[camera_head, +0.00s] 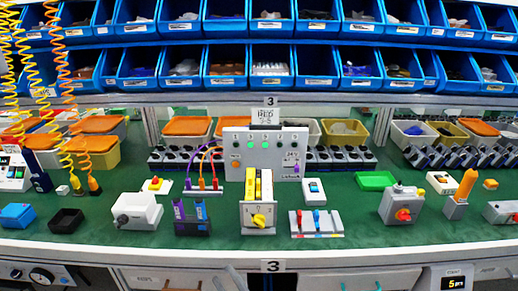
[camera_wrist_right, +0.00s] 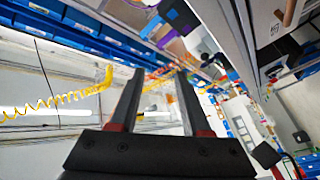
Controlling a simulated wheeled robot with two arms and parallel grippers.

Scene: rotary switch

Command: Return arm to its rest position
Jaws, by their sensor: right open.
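My right gripper (camera_wrist_right: 160,72) shows in the right wrist view with its two dark fingers apart and nothing between them. It points out across the room, and I see no contact with anything. In the head view I can make out neither arm over the bench. A rotary switch with a yellow knob (camera_head: 259,220) stands at the front middle of the green bench top (camera_head: 345,205), with yellow and black parts behind the knob. A grey box with a red knob (camera_head: 403,214) stands to the right. My left gripper is in neither view.
Blue bins (camera_head: 226,70) line the shelves above the bench. A grey panel (camera_head: 266,150) with green lights stands behind the rotary switch. Coiled yellow and orange cables (camera_head: 65,70) hang at the left. A yellow coiled cable (camera_wrist_right: 60,100) also shows in the wrist view, apart from the fingers.

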